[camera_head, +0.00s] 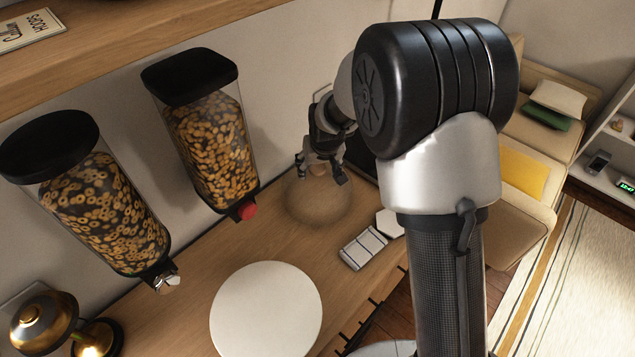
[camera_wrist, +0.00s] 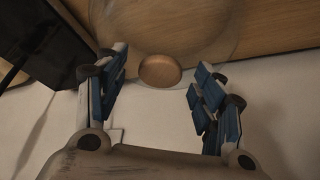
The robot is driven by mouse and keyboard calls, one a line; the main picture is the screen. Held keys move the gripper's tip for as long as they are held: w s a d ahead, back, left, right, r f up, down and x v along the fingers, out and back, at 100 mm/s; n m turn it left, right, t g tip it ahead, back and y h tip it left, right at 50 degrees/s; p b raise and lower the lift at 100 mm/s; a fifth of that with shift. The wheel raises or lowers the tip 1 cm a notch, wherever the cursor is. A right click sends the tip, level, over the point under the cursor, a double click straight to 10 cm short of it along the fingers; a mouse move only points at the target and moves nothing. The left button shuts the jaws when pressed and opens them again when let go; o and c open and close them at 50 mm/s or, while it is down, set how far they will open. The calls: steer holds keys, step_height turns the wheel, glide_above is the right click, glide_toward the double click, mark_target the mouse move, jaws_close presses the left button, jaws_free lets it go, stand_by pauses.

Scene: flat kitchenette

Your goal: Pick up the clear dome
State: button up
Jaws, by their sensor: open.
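The clear dome (camera_head: 318,203) stands on the wooden counter, beside the wall and behind the white round disc. It is see-through, so its outline is faint. My gripper (camera_head: 320,168) is over the top of the dome, its fingers spread and pointing down. In the wrist view, the dome (camera_wrist: 195,35) fills the top middle, and its round copper-toned knob (camera_wrist: 159,71) appears between the two blue-padded fingertips of my gripper (camera_wrist: 160,78). The fingers are open with a gap on each side of the knob. I cannot tell exactly how deep the knob sits between them.
Two cereal dispensers (camera_head: 211,148) hang on the wall left of the dome. A white round disc (camera_head: 266,312) and a small pale sectioned block (camera_head: 363,247) lie on the counter (camera_head: 200,285). A brass lamp (camera_head: 45,322) stands at bottom left. A dark box (camera_wrist: 45,40) is near my gripper.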

steer(key=shift+c, duration=0.3)
jaws_close()
stand_by(0.5)
